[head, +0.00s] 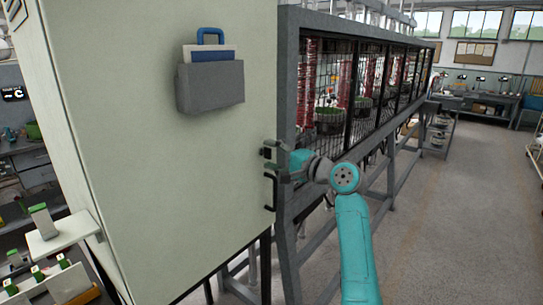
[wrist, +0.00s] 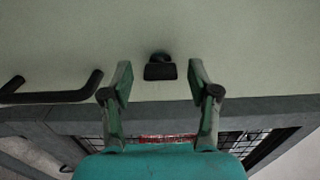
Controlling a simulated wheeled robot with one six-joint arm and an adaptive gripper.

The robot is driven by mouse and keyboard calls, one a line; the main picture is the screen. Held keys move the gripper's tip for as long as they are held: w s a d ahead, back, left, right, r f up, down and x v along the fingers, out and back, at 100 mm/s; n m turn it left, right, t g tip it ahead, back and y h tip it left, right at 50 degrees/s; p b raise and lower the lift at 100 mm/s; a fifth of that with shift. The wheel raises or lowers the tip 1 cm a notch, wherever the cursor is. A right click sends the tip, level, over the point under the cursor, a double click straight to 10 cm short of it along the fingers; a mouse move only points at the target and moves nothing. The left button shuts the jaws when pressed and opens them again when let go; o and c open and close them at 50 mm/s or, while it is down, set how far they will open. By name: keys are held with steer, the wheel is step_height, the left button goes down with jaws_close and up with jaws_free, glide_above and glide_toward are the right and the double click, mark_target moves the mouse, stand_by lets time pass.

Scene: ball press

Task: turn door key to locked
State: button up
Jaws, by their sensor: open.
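The door key (wrist: 160,70) is a small dark knob with a flat, wide face, standing out from the pale green door (wrist: 60,35). In the wrist view its wide face lies across the picture. My gripper (wrist: 160,76) is open, with one green finger on each side of the key and a visible gap to each. In the head view my gripper (head: 275,162) is at the right edge of the door (head: 165,190), and the key cannot be made out clearly there. Whether the key stands at locked cannot be told.
A black bar handle (wrist: 55,95) is left of my gripper in the wrist view; it also shows just below my gripper in the head view (head: 270,190). A grey pocket (head: 210,87) hangs on the door. A caged machine frame (head: 290,90) stands right behind the door edge. Floor at right is clear.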

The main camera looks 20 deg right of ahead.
steer(key=v, duration=1.1)
steer(key=shift+s+d, duration=0.15)
steer(key=shift+s, duration=0.1)
